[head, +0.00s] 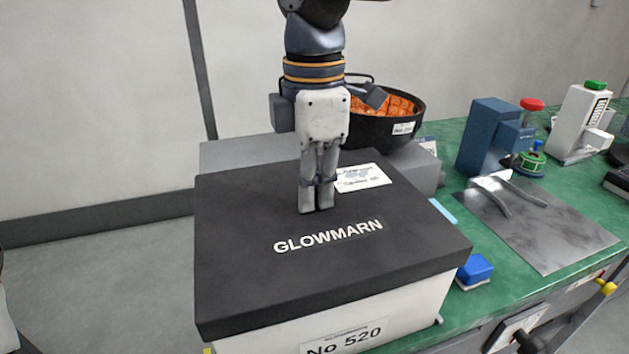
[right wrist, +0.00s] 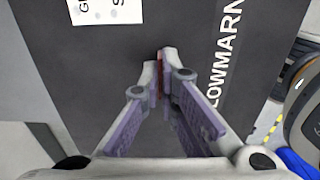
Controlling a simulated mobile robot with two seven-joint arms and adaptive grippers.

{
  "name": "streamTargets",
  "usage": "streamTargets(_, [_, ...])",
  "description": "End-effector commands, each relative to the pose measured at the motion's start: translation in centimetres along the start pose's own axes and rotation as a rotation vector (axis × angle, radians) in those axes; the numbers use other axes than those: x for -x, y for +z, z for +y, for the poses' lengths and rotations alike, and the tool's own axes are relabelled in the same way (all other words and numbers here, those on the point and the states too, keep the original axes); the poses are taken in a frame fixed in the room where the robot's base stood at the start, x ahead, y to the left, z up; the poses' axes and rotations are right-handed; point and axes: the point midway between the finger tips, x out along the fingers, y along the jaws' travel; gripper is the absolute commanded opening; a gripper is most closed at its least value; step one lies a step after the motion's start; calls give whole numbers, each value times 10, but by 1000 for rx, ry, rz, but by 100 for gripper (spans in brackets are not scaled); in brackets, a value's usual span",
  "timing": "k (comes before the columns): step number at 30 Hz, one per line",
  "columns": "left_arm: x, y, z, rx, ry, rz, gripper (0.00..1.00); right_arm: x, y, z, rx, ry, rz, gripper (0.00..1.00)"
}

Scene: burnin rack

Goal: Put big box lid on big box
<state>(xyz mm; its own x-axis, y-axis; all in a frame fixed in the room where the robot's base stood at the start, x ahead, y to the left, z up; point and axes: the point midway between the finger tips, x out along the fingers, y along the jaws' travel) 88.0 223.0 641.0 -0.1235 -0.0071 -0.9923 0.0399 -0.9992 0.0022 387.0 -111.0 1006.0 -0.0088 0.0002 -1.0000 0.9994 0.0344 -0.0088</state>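The big box lid (head: 235,230) is flat and black, with GLOWMARN on its top and a white label near its back edge. It sits over the white big box (head: 420,300), labelled No 520, covering its top. Any small gap under the far edges is hidden. My right gripper (head: 316,210) points down at the middle of the lid, its fingertips at or just above the surface. In the right wrist view its fingers (right wrist: 160,75) are together, with a thin red strip between them and the lid (right wrist: 100,80) below. My left gripper is not in view.
A green bench (head: 465,315) runs to the right. On it are a black bowl (head: 378,130) with orange contents on a grey block, a blue device (head: 485,135), a metal plate (head: 560,235) and a blue block (head: 475,268). Open floor (head: 90,270) lies left.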

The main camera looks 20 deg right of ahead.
Motion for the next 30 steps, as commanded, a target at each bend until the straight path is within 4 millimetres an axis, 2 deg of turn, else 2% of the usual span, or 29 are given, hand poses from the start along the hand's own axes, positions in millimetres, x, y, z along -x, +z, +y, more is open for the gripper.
streamTargets(30, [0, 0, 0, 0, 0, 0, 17, -16, 0, 0, -1, 1, 0, 0])
